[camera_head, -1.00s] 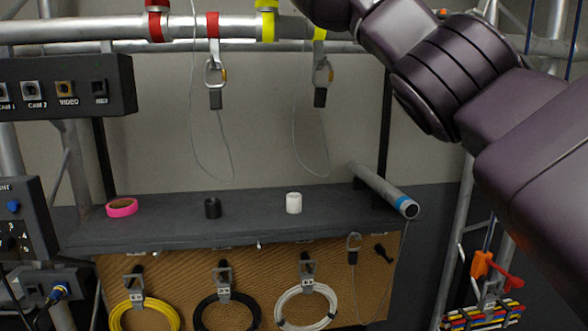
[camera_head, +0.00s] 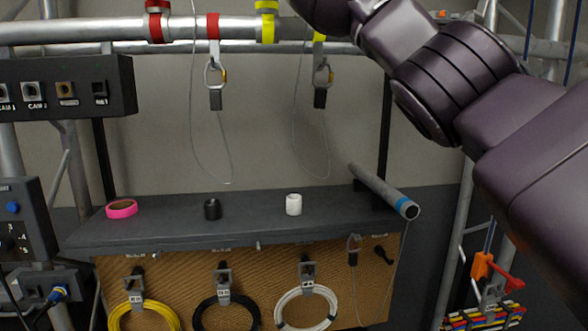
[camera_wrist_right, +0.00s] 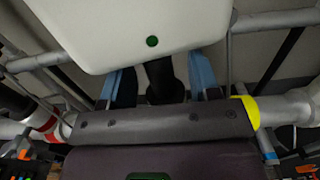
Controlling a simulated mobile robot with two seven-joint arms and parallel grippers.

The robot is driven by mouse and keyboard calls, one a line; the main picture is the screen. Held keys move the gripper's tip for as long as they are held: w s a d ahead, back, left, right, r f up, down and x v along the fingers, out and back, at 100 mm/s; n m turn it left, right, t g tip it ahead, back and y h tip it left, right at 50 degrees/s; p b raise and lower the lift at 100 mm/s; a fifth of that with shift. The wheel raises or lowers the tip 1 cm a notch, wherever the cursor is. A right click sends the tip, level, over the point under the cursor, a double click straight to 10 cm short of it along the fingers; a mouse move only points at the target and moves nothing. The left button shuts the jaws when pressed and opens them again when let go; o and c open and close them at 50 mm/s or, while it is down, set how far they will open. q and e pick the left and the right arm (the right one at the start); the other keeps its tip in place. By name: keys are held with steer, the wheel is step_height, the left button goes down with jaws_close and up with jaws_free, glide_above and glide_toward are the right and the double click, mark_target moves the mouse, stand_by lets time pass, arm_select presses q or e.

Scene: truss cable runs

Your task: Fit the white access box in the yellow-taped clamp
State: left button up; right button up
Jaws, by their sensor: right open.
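The white access box (camera_wrist_right: 130,30) fills the upper part of the right wrist view, with a green round mark on its face. My right gripper (camera_wrist_right: 160,75) is open, its two blue fingers spread just below the box's edge. A dark post (camera_wrist_right: 162,78) shows between the fingers; I cannot tell if the box is joined to it. Yellow tape (camera_wrist_right: 246,112) shows right of the gripper in that view. In the head view yellow tape marks the clamp (camera_head: 267,22) on the upper truss tube. The box and right gripper are outside the head view. My left gripper is not in view.
Red tape (camera_head: 156,27) marks another place on the tube (camera_head: 90,29). Carabiners (camera_head: 215,73) hang on straps with thin wire loops below. A shelf (camera_head: 160,228) holds pink tape (camera_head: 122,209), black and white rolls and a grey tube (camera_head: 380,188). Coiled cables hang below.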

arm_select(q)
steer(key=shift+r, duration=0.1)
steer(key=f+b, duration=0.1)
steer(key=b, duration=0.1)
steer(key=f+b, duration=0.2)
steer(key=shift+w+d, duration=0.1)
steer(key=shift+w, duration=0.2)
arm_select(e)
steer(key=s, duration=1.1)
steer(key=shift+d, duration=0.45)
steer(key=shift+w, duration=0.1)
